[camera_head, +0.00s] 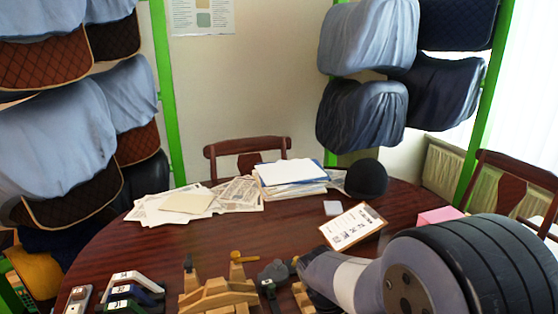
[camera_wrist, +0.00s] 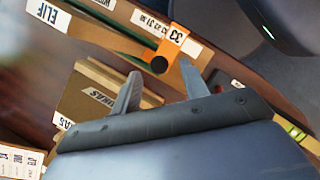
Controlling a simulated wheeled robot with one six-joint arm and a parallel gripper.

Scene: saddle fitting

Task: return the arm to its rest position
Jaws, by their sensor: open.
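My arm (camera_head: 345,280) reaches in from the lower right of the head view, low over the near part of the table. In the wrist view my gripper (camera_wrist: 162,88) shows two grey fingers spread apart, with nothing held between them. Beyond the fingertips is an orange piece (camera_wrist: 172,45) with a number label and a dark round knob. I cannot tell how far the fingertips are from it. A brown box-like thing with a label (camera_wrist: 98,95) lies by the left finger.
The dark wooden table (camera_head: 240,240) holds a wooden stand (camera_head: 215,295), labelled tools (camera_head: 130,292), papers (camera_head: 190,203), a clipboard (camera_head: 352,226), a black helmet (camera_head: 366,178) and a pink box (camera_head: 440,214). Green-posted racks with covered saddles (camera_head: 55,130) stand on both sides.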

